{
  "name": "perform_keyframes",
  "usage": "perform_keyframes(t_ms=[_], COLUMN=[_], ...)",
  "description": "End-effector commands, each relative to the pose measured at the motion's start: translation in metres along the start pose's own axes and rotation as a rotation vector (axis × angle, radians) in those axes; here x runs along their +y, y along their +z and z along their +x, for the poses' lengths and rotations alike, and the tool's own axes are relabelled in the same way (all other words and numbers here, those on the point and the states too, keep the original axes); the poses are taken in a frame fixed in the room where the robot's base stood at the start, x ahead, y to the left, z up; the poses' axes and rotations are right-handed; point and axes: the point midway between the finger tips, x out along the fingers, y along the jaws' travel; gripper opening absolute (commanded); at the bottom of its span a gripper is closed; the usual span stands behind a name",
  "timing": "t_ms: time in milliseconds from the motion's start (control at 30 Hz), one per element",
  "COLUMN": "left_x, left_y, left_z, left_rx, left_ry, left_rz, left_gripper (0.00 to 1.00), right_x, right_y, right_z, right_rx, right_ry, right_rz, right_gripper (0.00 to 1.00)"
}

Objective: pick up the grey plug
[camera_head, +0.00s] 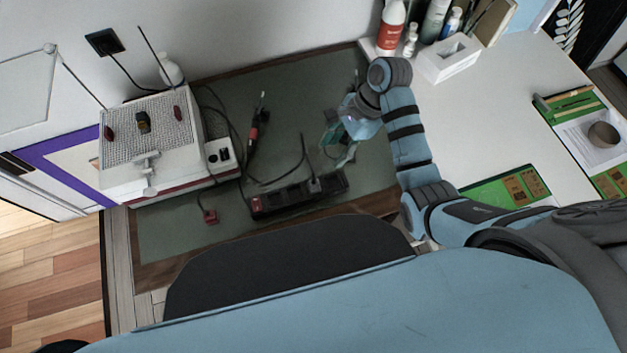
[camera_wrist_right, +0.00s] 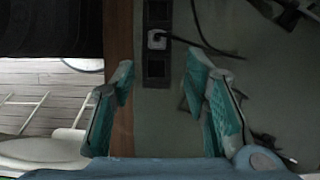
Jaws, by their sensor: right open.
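The grey plug (camera_head: 314,185) sits in the right part of a black power strip (camera_head: 280,201) on the green mat, with a dark cable rising from it. In the right wrist view the plug (camera_wrist_right: 157,38) looks pale grey, and its cable runs off to the right. My right gripper (camera_head: 338,147) is over the mat, above and right of the plug in the head view. Its teal fingers (camera_wrist_right: 160,75) are spread with nothing between them, and the plug shows beyond the gap. My left gripper is not in view.
A white device with a mesh top (camera_head: 145,128) stands left on the mat (camera_head: 165,232). A red plug (camera_head: 210,216) lies left of the strip, and a red-and-black tool (camera_head: 256,128) lies behind it. Bottles (camera_head: 391,28) and a white box (camera_head: 447,62) stand at the back.

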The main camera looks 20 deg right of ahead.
Motion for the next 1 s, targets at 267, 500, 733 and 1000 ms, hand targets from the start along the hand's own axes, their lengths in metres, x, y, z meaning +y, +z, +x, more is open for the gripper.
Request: perform_keyframes(t_ms=[267, 500, 733, 1000], left_x=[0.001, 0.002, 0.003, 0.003], left_y=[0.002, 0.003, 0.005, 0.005], left_z=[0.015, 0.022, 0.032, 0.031], left_rx=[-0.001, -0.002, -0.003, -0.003], left_ry=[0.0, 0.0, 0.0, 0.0], left_rz=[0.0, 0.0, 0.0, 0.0], left_gripper=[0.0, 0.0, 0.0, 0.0], right_x=[0.0, 0.001, 0.004, 0.004], right_y=[0.003, 0.001, -0.001, -0.001], right_z=[0.066, 0.101, 0.14, 0.14], right_rx=[-0.011, -0.008, -0.006, -0.006], right_ry=[0.011, 0.009, 0.008, 0.006], right_rz=[0.03, 0.027, 0.026, 0.026], right_gripper=[0.42, 0.42, 0.42, 0.3])
